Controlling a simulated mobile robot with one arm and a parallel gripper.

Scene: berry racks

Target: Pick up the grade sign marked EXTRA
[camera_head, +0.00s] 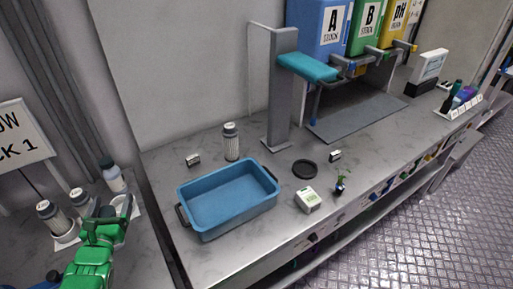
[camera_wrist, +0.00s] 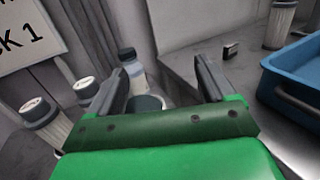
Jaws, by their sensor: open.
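My gripper (camera_head: 108,207) is green with grey fingers and stands over the left counter in the head view. In the wrist view my gripper (camera_wrist: 160,72) is open, with nothing held between its fingers. No sign with a readable EXTRA shows in either view. A small dark block with a pale face (camera_head: 193,159) stands behind the blue tray; it also shows in the wrist view (camera_wrist: 231,50), right of my fingers and apart from them. A similar small block (camera_head: 335,155) stands right of the grey post. I cannot read either one.
A blue tray (camera_head: 187,205) stands on the right counter. A grey-capped bottle (camera_head: 231,143), a black disc (camera_head: 305,169), a white box (camera_head: 308,199) and a small plant (camera_head: 340,184) are near it. Bottles (camera_head: 112,176) crowd around my gripper. A gap separates the two counters.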

